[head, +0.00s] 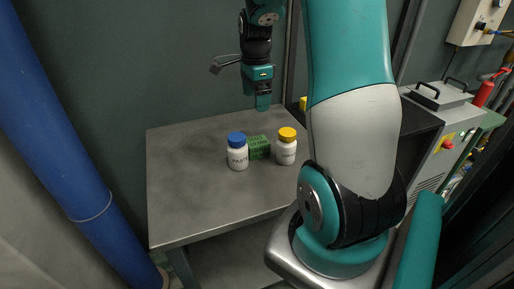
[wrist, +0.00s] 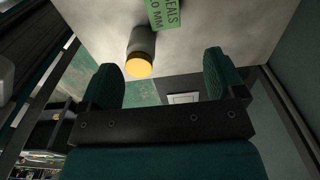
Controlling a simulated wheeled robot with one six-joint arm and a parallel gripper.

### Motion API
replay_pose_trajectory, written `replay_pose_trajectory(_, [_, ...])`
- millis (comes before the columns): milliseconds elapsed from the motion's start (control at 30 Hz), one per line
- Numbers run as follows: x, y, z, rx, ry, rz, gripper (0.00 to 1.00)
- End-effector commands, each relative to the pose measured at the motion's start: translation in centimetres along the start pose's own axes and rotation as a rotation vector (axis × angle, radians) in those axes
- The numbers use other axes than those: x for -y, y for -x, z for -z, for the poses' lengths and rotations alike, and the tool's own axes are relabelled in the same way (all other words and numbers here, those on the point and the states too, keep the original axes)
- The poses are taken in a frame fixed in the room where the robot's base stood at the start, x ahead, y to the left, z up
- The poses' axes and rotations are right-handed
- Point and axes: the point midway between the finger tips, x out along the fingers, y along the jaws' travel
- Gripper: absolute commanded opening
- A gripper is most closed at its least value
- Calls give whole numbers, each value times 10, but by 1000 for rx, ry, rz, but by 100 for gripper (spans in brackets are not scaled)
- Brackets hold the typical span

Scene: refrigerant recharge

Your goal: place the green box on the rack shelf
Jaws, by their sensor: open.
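The green box (head: 259,147) stands on the grey table (head: 185,200) between two white bottles. It also shows at the top edge of the wrist view (wrist: 165,14), partly cut off, with printed lettering on it. My gripper (head: 263,103) is above the back of the table, higher than the box and apart from it. In the wrist view its two fingers (wrist: 163,82) are spread with nothing between them. I cannot make out the rack shelf for certain in either view.
A blue-capped white bottle (head: 237,153) stands left of the box. A yellow-capped bottle (head: 286,147) stands right of it and shows in the wrist view (wrist: 140,52). A thick blue pipe (head: 75,165) runs at left. The table's left half is clear.

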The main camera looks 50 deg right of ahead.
Motion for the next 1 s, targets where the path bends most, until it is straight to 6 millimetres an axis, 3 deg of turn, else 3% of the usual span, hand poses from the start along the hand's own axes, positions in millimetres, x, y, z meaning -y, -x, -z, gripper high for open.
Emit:
replay_pose_trajectory(400, [-2, -91, -2, 1, 8, -6, 88])
replay_pose_trajectory(667, [0, -112, -1, 1, 9, -3, 88])
replay_pose_trajectory(1000, [4, -156, 4, 2, 10, -2, 88])
